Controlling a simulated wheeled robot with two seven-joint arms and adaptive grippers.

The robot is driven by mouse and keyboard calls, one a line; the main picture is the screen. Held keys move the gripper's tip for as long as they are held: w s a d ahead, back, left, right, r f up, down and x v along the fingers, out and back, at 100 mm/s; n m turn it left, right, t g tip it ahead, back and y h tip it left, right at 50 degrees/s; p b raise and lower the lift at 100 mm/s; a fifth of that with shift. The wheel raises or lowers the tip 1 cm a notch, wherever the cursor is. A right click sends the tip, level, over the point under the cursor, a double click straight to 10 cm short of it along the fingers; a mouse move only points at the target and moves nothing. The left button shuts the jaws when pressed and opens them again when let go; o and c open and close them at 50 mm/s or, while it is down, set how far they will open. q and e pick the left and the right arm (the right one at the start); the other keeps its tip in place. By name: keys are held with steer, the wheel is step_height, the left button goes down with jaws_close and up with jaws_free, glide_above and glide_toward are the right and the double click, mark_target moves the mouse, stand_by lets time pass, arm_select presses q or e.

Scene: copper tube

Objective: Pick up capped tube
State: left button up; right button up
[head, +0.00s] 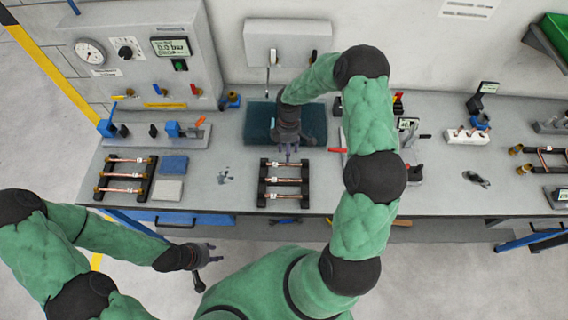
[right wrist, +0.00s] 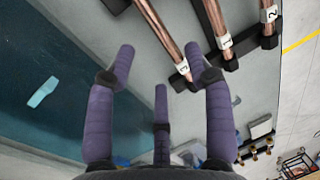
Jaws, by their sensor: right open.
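A black rack (head: 263,184) at the middle of the bench holds three copper tubes lying side by side, with white number labels. In the right wrist view, the nearest labelled copper tube (right wrist: 160,28) lies beyond my open, empty right gripper (right wrist: 163,68), with more labelled tubes to its right. In the head view the right gripper (head: 289,150) hangs over the rack's far edge. A second rack (head: 103,180) on the left holds copper tubes with brass-coloured ends. I cannot tell which tube is capped. My left gripper (head: 207,254) is open and empty, in front of the bench.
A dark teal mat (head: 258,122) lies behind the middle rack. A pressure panel (head: 150,65) stands at the back left. Blue and grey blocks (head: 172,165) lie beside the left rack. A red-handled tool (head: 338,150) lies right of the middle rack.

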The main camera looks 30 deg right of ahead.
mark_target(284, 164)
steer(key=shift+s+a+f+p, duration=0.1)
steer(key=shift+a+f, duration=0.15)
steer(key=shift+f, duration=0.6)
steer(key=shift+s+a+f+p, duration=0.1)
steer(key=shift+a+f, duration=0.15)
steer(key=shift+f, duration=0.6)
steer(key=shift+s+a+f+p, duration=0.1)
steer(key=shift+a+f, duration=0.15)
steer(key=shift+f, duration=0.6)
steer(key=shift+c, duration=0.3)
jaws_close()
